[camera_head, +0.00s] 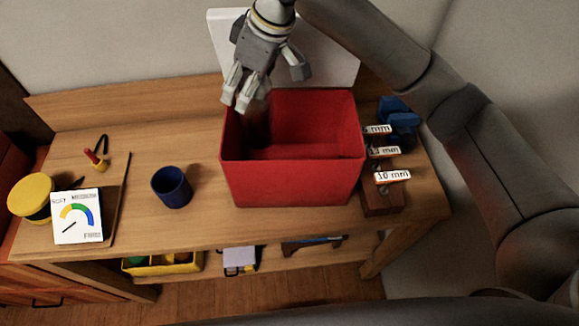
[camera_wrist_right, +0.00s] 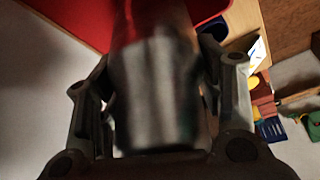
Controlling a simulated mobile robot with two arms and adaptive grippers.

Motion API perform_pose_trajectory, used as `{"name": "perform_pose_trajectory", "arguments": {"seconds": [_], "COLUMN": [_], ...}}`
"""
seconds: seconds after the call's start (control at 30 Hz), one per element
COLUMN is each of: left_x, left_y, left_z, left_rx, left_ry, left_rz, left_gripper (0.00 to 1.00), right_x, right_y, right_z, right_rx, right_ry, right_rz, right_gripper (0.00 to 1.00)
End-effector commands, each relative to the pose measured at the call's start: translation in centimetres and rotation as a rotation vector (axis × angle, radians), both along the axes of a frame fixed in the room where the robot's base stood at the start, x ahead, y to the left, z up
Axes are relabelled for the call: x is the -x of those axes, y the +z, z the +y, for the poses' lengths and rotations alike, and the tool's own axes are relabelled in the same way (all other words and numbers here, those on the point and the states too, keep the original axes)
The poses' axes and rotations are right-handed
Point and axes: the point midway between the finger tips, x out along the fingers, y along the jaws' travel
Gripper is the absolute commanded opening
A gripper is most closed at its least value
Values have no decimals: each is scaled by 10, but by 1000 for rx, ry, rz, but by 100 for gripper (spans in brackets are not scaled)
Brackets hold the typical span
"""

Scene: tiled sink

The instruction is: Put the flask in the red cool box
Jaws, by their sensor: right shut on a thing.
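The red cool box (camera_head: 292,184) stands open on the wooden bench, with its white lid (camera_head: 335,52) raised behind it. My right gripper (camera_head: 245,94) comes in from above, over the box's back left corner. It is shut on the flask (camera_wrist_right: 155,95), a shiny metal cylinder seen blurred between the two fingers in the right wrist view. In the head view the flask is mostly hidden, and a dark shape below the fingers is hard to make out. The red box wall (camera_wrist_right: 75,22) also shows beyond the flask in the wrist view. My left gripper is out of view.
Left of the box stand a blue cup (camera_head: 172,187), a white gauge card (camera_head: 77,217) and a yellow-lidded tub (camera_head: 31,196). To the right are a wooden block with size labels (camera_head: 392,176) and a blue object (camera_head: 399,112). Bare bench lies between cup and box.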

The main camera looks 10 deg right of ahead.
Motion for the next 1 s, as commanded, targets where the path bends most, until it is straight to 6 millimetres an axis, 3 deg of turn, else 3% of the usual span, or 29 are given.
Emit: {"name": "perform_pose_trajectory", "arguments": {"seconds": [0.03, 0.43, 0.57, 0.8, 1.0], "left_x": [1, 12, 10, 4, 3], "left_y": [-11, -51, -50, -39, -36], "left_z": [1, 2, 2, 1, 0], "left_rx": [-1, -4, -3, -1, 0], "left_ry": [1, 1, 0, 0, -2], "left_rz": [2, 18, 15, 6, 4], "left_gripper": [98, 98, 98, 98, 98], "right_x": [0, 1, 1, 2, 2], "right_y": [-14, -79, -91, -132, -149], "right_z": [0, 0, 0, -1, 0], "right_rx": [-2, -1, -2, -1, -2], "right_ry": [1, 1, 0, 0, 0], "right_rz": [-1, -2, -1, 0, -1], "right_gripper": [6, 6, 6, 6, 6]}}
